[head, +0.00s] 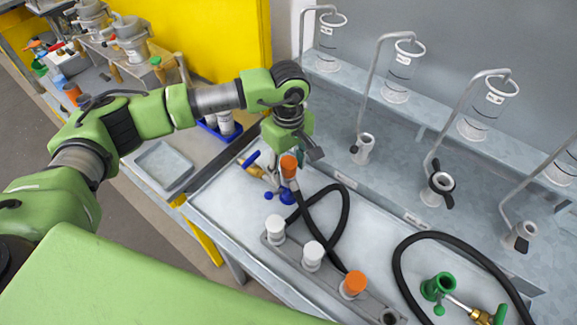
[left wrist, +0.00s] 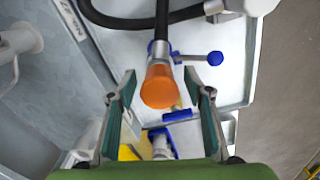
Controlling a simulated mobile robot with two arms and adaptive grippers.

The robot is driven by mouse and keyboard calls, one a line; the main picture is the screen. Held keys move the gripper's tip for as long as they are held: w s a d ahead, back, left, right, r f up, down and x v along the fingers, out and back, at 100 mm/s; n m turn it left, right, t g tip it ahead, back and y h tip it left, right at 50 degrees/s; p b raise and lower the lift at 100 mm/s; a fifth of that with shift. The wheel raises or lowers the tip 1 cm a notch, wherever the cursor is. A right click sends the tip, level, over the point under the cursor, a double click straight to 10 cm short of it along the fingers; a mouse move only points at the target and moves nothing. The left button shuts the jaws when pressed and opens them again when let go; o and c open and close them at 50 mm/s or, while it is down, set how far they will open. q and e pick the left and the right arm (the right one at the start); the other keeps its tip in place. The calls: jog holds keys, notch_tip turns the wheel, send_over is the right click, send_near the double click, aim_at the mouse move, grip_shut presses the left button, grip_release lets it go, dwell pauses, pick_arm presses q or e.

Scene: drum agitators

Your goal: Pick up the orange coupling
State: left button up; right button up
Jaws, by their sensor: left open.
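An orange coupling (head: 289,166) stands on the end of a black hose fitting at the left of the white tray. In the left wrist view the orange coupling (left wrist: 159,88) lies between the two fingers. My left gripper (head: 291,155) is over it, with its fingers (left wrist: 159,76) apart on either side and a gap showing at each side. It holds nothing. A second orange cap (head: 354,284) sits in the grey rack beside white caps. My right gripper does not show.
Blue-handled valves (head: 278,196) and a brass fitting (head: 252,168) are close beside the coupling. A black hose (head: 343,215) loops across the tray. The grey rack (head: 310,278) holds two white caps (head: 313,252). A green coupling (head: 437,286) lies to the right. Bent metal pipes line the back ledge.

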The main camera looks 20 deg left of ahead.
pick_arm(q)
jog(key=shift+f, duration=0.3)
grip_shut()
jog(key=shift+w+r, duration=0.1)
jog(key=shift+r, duration=0.05)
jog(key=shift+r+b, duration=0.35)
jog(key=shift+r, duration=0.25)
jog(key=s+r+b, duration=0.7)
jog(key=s+r, duration=0.4)
jog(key=s, duration=0.3)
jog(key=shift+a+r, duration=0.3)
jog(key=shift+a, duration=0.15)
